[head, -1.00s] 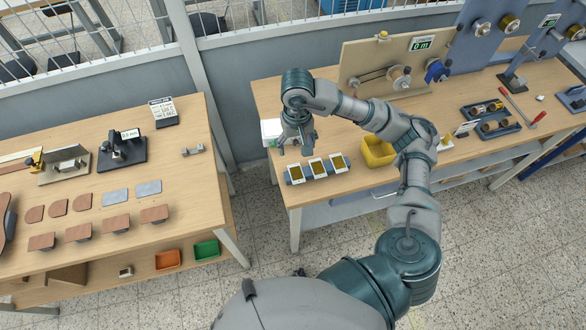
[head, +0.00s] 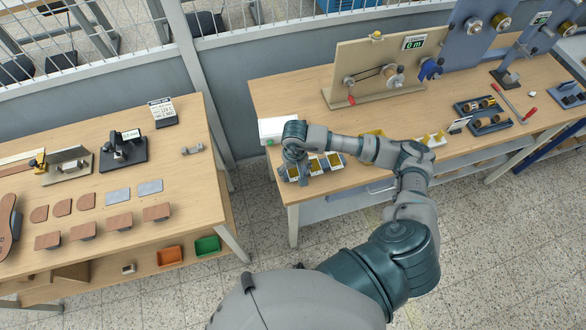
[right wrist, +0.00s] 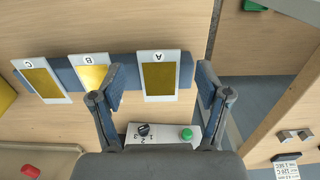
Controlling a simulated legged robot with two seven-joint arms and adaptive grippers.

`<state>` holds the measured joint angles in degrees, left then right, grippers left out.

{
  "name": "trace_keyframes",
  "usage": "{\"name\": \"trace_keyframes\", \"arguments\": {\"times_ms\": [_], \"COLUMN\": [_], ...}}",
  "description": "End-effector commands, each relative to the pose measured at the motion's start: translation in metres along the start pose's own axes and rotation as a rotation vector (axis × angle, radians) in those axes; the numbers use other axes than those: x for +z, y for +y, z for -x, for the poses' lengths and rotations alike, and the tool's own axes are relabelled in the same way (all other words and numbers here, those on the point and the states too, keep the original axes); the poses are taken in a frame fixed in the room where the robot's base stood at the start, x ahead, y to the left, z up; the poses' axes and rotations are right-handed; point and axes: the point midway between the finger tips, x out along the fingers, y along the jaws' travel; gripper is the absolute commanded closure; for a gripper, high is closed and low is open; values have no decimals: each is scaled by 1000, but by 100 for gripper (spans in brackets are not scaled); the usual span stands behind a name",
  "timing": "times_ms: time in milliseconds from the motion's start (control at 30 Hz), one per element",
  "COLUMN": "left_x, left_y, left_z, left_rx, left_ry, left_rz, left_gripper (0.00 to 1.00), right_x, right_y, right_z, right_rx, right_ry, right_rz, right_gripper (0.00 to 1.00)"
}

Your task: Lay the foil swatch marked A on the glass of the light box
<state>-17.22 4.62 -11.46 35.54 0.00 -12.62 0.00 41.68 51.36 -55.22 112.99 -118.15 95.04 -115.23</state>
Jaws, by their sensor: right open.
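The swatch marked A (right wrist: 159,75) is a gold foil on a white card at the right end of a blue rack (right wrist: 122,72) in the right wrist view. Swatches B (right wrist: 92,77) and C (right wrist: 41,80) lie to its left. My right gripper (right wrist: 162,85) is open, its fingers either side of A; contact cannot be told. In the head view it (head: 297,174) hangs over the rack's left end and hides A there. The light box (head: 270,131) is white, behind the gripper; its knob and green button (right wrist: 186,134) show in the wrist view. My left gripper is out of view.
A yellow bin (head: 372,134) is partly behind my right arm. A wooden stand with a crank (head: 385,65) rises at the back of the bench. Bare bench (head: 290,95) lies behind the light box. A second table (head: 185,110) stands to the left across a gap.

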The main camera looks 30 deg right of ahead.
Motion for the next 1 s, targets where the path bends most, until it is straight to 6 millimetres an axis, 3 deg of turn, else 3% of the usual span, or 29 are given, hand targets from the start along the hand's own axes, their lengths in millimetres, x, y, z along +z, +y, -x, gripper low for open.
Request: {"name": "trace_keyframes", "arguments": {"times_ms": [1000], "left_x": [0], "left_y": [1], "left_z": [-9], "left_rx": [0], "left_ry": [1], "left_rz": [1], "left_gripper": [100], "right_x": [0], "right_y": [0], "right_z": [-9], "right_rx": [0], "right_ry": [1], "right_rz": [-1], "right_gripper": [24]}}
